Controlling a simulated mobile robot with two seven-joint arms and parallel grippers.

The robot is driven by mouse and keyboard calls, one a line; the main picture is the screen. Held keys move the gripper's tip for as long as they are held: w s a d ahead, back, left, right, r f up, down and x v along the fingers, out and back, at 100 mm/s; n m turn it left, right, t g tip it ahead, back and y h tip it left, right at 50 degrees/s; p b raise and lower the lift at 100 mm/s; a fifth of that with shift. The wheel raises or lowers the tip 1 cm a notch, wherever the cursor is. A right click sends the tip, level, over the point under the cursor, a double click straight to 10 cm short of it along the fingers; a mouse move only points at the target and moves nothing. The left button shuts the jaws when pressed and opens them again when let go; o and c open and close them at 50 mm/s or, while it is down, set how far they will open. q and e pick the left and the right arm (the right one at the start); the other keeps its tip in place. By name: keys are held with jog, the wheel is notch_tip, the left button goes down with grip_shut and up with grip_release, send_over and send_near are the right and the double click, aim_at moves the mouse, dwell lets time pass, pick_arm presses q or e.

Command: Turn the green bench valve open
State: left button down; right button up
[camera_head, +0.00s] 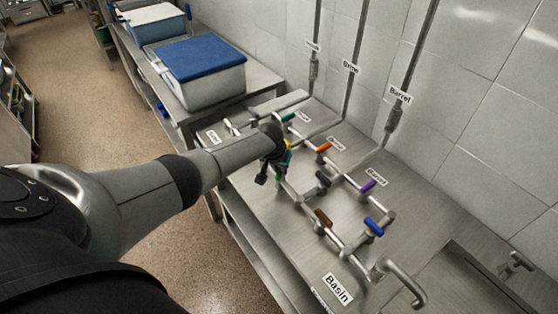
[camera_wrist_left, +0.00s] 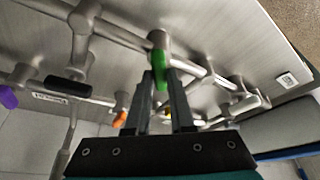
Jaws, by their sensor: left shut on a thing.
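The green valve handle (camera_wrist_left: 158,42) shows in the left wrist view on a metal pipe fitting, at the tips of my left gripper's fingers. My left gripper (camera_wrist_left: 160,76) is shut on this handle. In the head view my left gripper (camera_head: 279,170) reaches down over the pipework on the steel bench, and my arm and gripper hide most of the handle there. The exact turn of the handle is hard to tell. My right gripper is not in view.
Other valve handles stand close by: teal (camera_head: 288,117), orange (camera_head: 323,147), black (camera_head: 323,179), purple (camera_head: 367,186), brown (camera_head: 323,218) and blue (camera_head: 374,227). A blue-lidded container (camera_head: 203,60) stands at the back left. Vertical pipes run up the tiled wall.

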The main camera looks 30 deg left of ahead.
pick_arm(q)
jog(key=n, duration=0.1)
jog(key=n+p, duration=0.1)
jog(key=shift+d+n+g+y, duration=0.2)
jog(key=shift+n+g+y, duration=0.1)
jog(key=shift+n+y, duration=0.1)
jog(key=shift+f+n+y, duration=0.1)
jog(key=shift+n+y, duration=0.2)
jog(key=shift+n, duration=0.6)
jog(key=n+g+b, duration=0.1)
jog(key=n, duration=0.1)
jog(key=shift+w+f+n+y, duration=0.1)
jog(key=shift+n+y, duration=0.2)
jog(key=shift+y, duration=0.1)
jog(key=shift+n+g+y+b, duration=0.3)
jog(key=shift+n+g+b, duration=0.2)
jog(key=shift+n+b, duration=0.85)
jog(key=shift+n, duration=0.55)
jog(key=c, duration=0.8)
grip_release()
jog(key=shift+w, duration=0.1)
jog(key=shift+r, duration=0.2)
